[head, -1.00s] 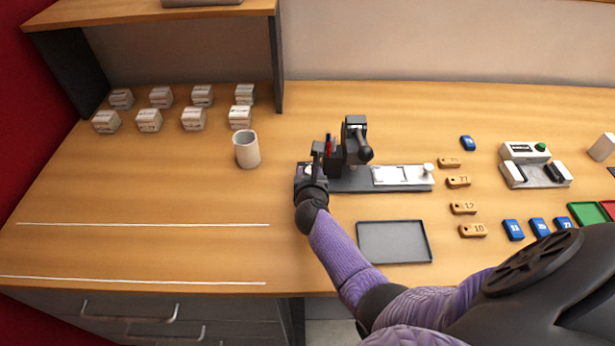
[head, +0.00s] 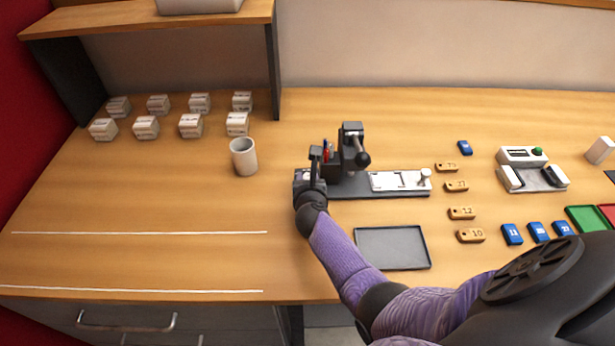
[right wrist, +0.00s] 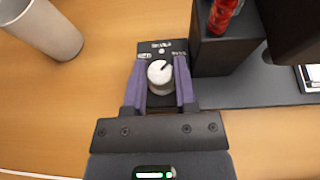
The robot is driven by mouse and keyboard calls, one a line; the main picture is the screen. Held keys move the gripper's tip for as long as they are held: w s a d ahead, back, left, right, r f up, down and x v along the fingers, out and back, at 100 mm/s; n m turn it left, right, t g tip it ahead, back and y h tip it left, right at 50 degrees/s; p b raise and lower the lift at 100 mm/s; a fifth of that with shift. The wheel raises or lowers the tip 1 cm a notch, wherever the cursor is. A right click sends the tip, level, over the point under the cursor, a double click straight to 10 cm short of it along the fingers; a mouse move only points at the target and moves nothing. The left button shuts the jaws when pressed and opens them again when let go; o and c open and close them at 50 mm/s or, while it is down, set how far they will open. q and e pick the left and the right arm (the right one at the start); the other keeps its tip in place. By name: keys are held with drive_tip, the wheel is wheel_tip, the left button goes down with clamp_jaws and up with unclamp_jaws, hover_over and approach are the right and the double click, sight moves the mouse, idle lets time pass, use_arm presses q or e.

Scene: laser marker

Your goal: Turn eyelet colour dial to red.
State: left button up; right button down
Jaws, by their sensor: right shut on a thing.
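The laser marker (head: 352,148) stands on a dark base plate at the middle of the bench. The eyelet colour dial (right wrist: 159,78) is a white round knob in the right wrist view, on a small dark panel with tiny labels that I cannot read. Its dark pointer mark is toward the upper right. My right gripper (right wrist: 161,66) is shut on the dial, with one purple finger on each side. In the head view my right gripper (head: 309,180) is at the plate's left end and largely hides the dial. My left gripper is not in view.
A white cup (head: 244,156) stands left of the marker; its side also shows in the right wrist view (right wrist: 45,30). A grey tray (head: 392,248) lies in front. Wooden and blue tags lie to the right.

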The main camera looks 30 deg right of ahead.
drive_tip(key=shift+s+d+r+n+t+y+p, duration=0.1)
drive_tip(key=shift+n+t+y+p, duration=0.1)
drive_tip(key=shift+n+y+p, duration=0.3)
drive_tip(key=shift+r+n+t+y+p, duration=0.1)
drive_tip(key=shift+n+t+y+p, duration=0.1)
drive_tip(key=shift+n+y+p, duration=0.25)
drive_tip(key=shift+d+f+n+y+p, duration=0.1)
drive_tip(key=shift+n+y+p, duration=0.25)
drive_tip(key=shift+n+y, duration=0.5)
drive_tip(key=shift+f+n+t+y, duration=0.1)
drive_tip(key=shift+n+t+y, duration=0.2)
drive_tip(key=shift+y, duration=0.3)
drive_tip(key=shift+n+y, duration=0.8)
drive_tip(key=shift+y, duration=0.1)
drive_tip(key=shift+d+f+n+y+b, duration=0.15)
drive_tip(key=shift+n+y+b, duration=0.3)
drive_tip(key=shift+n+y, duration=0.85)
drive_tip(key=shift+y, duration=0.2)
drive_tip(key=shift+b, duration=0.3)
drive_tip(key=c, duration=0.7)
unclamp_jaws()
